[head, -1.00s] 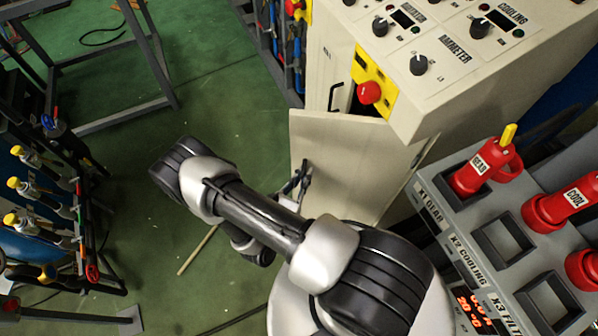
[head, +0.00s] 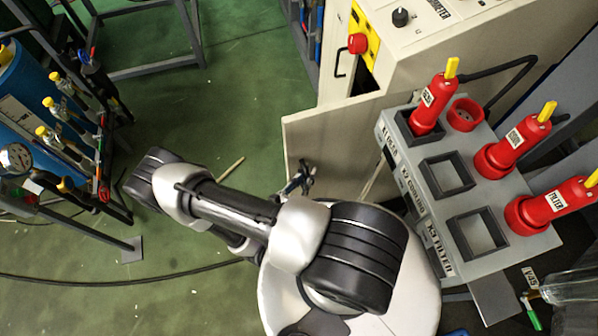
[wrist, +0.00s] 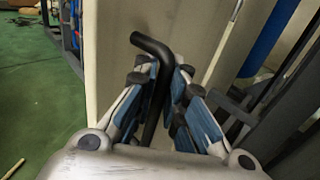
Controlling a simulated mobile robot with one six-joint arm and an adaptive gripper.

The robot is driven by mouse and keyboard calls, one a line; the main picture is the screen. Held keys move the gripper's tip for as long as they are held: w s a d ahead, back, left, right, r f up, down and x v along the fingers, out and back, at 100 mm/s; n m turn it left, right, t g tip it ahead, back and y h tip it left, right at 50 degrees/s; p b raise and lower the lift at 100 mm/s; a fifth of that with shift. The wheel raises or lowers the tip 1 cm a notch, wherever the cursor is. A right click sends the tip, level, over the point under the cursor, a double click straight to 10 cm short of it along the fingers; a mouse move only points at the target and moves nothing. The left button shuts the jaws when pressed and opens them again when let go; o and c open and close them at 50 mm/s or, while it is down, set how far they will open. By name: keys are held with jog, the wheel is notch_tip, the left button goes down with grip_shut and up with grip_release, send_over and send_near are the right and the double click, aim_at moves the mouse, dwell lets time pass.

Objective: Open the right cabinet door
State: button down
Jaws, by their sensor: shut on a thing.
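The cream cabinet door (head: 335,137) stands ajar from the cream cabinet (head: 420,60) in the head view, with a dark gap (head: 364,82) behind its upper edge. My gripper (head: 300,180) is at the outer face of this door. In the wrist view the door panel (wrist: 190,25) stands behind the fingers, and my gripper (wrist: 158,105) is shut around the black bar handle (wrist: 150,44).
A grey socket panel (head: 410,167) with red plugs (head: 432,105) stands close to the right of the door. A rack with bottles (head: 70,120) stands at the left. Green floor (head: 215,110) lies free between.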

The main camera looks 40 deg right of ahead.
jog(key=shift+s+a+r, duration=0.1)
jog(key=shift+r, duration=0.25)
jog(key=c, duration=1.7)
grip_release()
jog(key=shift+s+a, duration=0.1)
jog(key=shift+a, duration=0.4)
jog(key=v, duration=1.1)
jog(key=shift+s+d+f, duration=0.1)
jog(key=shift+s+f, duration=0.1)
jog(key=shift+f, duration=0.15)
